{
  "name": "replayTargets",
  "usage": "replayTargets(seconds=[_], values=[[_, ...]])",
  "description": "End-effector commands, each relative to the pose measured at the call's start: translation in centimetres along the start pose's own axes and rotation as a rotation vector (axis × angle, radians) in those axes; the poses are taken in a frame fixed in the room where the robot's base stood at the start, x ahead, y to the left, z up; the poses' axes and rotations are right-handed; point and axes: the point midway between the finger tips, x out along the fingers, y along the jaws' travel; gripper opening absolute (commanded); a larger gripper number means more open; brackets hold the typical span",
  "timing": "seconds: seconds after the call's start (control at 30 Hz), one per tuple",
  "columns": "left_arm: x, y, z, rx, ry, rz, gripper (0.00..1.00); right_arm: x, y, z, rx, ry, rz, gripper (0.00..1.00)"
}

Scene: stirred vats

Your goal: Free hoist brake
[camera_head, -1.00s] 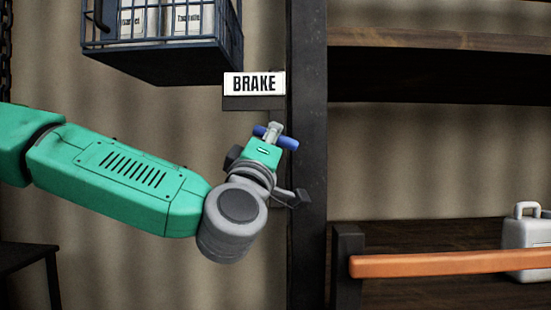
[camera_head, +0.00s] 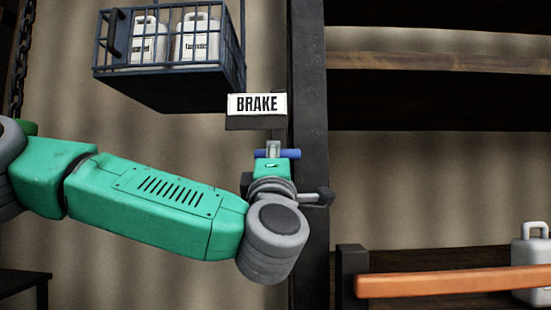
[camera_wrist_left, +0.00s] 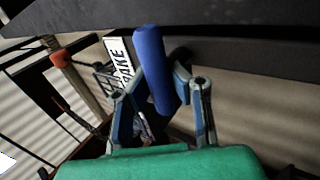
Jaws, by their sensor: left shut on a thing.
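The brake handle is a short blue bar (camera_head: 292,154) just below the white BRAKE sign (camera_head: 257,104), beside a dark post. In the head view the bar lies about level. My left gripper (camera_head: 272,150) comes up from below and is shut on the bar; its fingers are partly hidden there. In the left wrist view the blue bar (camera_wrist_left: 150,55) passes between the fingers of the left gripper (camera_wrist_left: 160,90), with one finger on each side. The sign (camera_wrist_left: 118,58) shows behind it. My right gripper is not in view.
A dark blue wire cage (camera_head: 165,72) with white canisters hangs at upper left, above my arm. The dark post (camera_head: 308,120) stands close right of the gripper. An orange rail (camera_head: 450,282), a shelf (camera_head: 440,60) and a white jug (camera_head: 531,262) are at the right.

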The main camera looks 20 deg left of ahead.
Motion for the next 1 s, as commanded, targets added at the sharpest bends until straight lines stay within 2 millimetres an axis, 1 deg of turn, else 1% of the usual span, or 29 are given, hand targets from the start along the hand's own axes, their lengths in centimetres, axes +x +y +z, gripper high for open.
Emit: replayTargets(seconds=[0.03,0.2,0.23,0.3,0.57,0.67,0.77,0.87,1.0], values=[[-0.5,-0.9,0.2,0.007,-0.008,-0.017,0.00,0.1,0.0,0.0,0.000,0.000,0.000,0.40],[-0.5,-0.9,0.2,0.007,-0.008,-0.017,0.00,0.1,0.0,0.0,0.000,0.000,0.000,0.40],[-0.5,-0.9,0.2,0.007,-0.008,-0.017,0.19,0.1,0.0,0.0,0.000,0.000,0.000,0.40],[-0.4,-0.8,0.2,0.007,-0.008,-0.015,0.39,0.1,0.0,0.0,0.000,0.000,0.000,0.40],[-0.2,-0.3,0.1,0.003,-0.005,-0.008,0.39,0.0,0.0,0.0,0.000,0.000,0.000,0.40],[-0.5,-0.3,0.1,0.003,-0.005,-0.007,0.39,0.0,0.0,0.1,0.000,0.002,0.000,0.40],[-1.5,-0.3,0.1,0.003,-0.007,-0.006,0.39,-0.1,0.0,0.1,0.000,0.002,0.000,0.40],[-3.3,-0.3,0.2,0.004,-0.010,-0.008,0.39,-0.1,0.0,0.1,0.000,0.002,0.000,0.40],[-6.4,-0.4,0.2,0.004,-0.010,-0.009,0.39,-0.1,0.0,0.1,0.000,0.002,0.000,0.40]])
